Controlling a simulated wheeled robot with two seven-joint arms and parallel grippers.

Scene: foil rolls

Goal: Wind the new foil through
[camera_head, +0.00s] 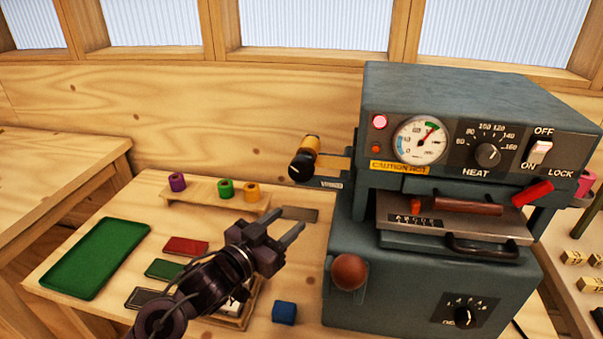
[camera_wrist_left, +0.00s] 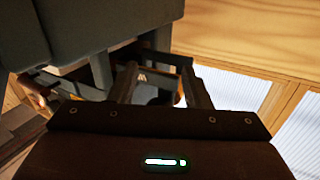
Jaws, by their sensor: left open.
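A hot foil machine (camera_head: 340,250) stands at the centre right. A gold foil roll (camera_head: 308,146) with a black knob (camera_head: 298,169) sits on a holder at its left side. A pink roll (camera_head: 586,184) shows in part at its right side. Purple (camera_head: 177,182), green (camera_head: 226,188) and gold (camera_head: 252,192) rolls stand on a wooden rack (camera_head: 206,199). My left gripper (camera_head: 287,224) is open and empty, left of the machine and below the knob. In the left wrist view its fingers (camera_wrist_left: 160,78) are apart, with dark parts beyond them. My right gripper is out of view.
A green tray (camera_head: 96,258), a red pad (camera_head: 186,246), a green pad (camera_head: 164,269) and a blue cube (camera_head: 284,312) lie on the table. A brown ball-ended lever (camera_head: 349,271) sticks out at the machine's front left. Wooden type-like pieces lie at far right.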

